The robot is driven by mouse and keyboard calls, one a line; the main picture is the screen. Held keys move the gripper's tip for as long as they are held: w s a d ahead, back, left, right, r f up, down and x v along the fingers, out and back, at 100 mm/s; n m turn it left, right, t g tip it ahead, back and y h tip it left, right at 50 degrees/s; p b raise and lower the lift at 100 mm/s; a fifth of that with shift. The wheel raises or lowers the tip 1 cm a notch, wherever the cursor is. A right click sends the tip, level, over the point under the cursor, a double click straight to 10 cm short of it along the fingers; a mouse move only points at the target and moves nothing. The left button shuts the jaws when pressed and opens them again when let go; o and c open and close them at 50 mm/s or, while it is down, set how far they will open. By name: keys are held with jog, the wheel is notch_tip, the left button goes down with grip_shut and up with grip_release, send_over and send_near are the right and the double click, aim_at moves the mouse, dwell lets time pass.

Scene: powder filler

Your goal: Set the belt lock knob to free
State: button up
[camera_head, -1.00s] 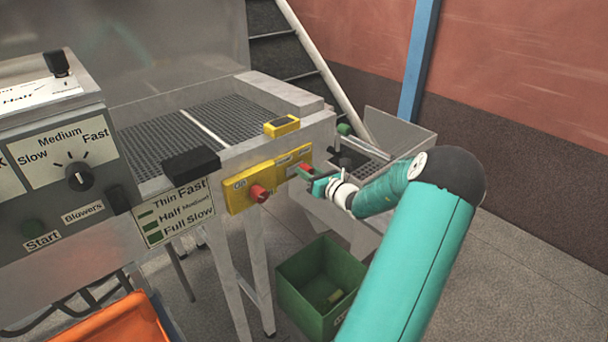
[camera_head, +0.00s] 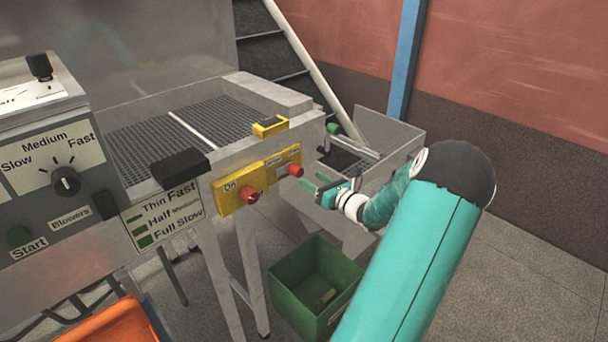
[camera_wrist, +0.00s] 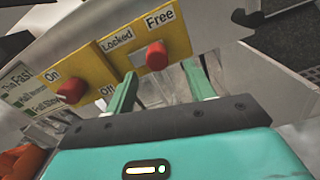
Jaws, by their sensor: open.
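The belt lock knob (camera_head: 296,170) is a red knob on the right part of the yellow panel (camera_head: 232,196) on the machine's front. In the wrist view, the knob (camera_wrist: 156,56) sits under the "Locked" and "Free" labels. Which label it points to I cannot tell. My gripper (camera_head: 311,182) is open and empty, just in front of the panel and a little below and right of the knob. In the wrist view, the knob shows beyond and between the fingertips of my gripper (camera_wrist: 160,69), apart from them.
A second red knob (camera_head: 249,195) with an "On" label is left on the same panel. A yellow block (camera_head: 269,127) sits on the machine edge above. A green bin (camera_head: 285,290) stands on the floor below. A metal tray (camera_head: 390,130) is behind my gripper.

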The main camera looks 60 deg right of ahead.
jog(key=v, duration=0.7)
dwell(0.5)
